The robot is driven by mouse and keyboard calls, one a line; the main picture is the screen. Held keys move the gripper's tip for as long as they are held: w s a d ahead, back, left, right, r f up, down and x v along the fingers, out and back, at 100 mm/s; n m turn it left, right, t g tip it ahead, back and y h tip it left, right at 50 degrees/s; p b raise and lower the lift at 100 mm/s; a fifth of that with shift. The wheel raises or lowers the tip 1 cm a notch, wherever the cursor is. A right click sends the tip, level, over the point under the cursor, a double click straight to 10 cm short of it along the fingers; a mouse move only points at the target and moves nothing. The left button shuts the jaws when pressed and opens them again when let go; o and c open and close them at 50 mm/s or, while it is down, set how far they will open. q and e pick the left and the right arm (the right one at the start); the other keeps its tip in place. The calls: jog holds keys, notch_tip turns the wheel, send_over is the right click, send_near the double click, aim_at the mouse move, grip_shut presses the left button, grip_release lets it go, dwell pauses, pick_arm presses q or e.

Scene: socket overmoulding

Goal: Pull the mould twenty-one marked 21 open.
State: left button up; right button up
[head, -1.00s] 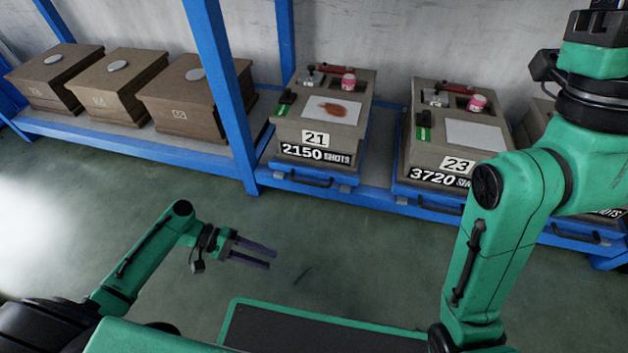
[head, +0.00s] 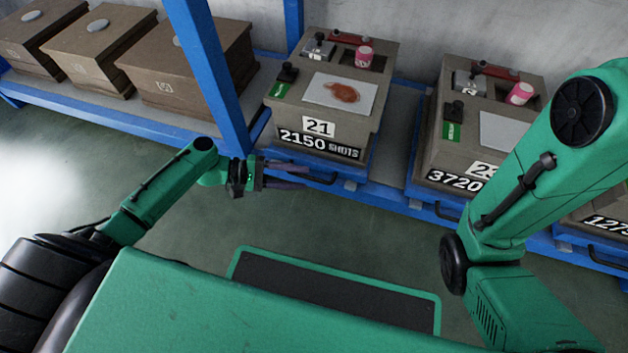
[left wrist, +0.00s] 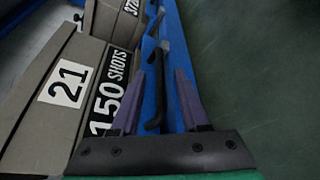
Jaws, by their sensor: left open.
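Mould twenty-one (head: 298,118) is a grey-brown block marked 21 and 2150 SHOTS, sitting on a blue tray (head: 359,178) on the blue rack. A black bar handle (head: 318,180) is on the tray's front edge. My left gripper (head: 306,176) is open at that handle in the head view. In the left wrist view the handle (left wrist: 156,88) lies between the two purple fingers of the gripper (left wrist: 165,85), with gaps visible. I cannot tell whether either finger touches it. The mould's 21 label (left wrist: 68,83) shows at left there. My right gripper is out of view.
Mould 23 (head: 437,150) stands to the right on its own tray with a handle (head: 437,207). Several brown boxes (head: 185,65) sit on the rack at left, past a blue post (head: 208,75).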

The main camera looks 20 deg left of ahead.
aim_at(313, 178)
pick_arm(q)
jog(key=b+x, duration=0.1)
jog(key=x, duration=0.3)
jog(key=shift+d+f, duration=0.1)
jog(key=shift+d, duration=0.2)
grip_shut()
dwell(1.1)
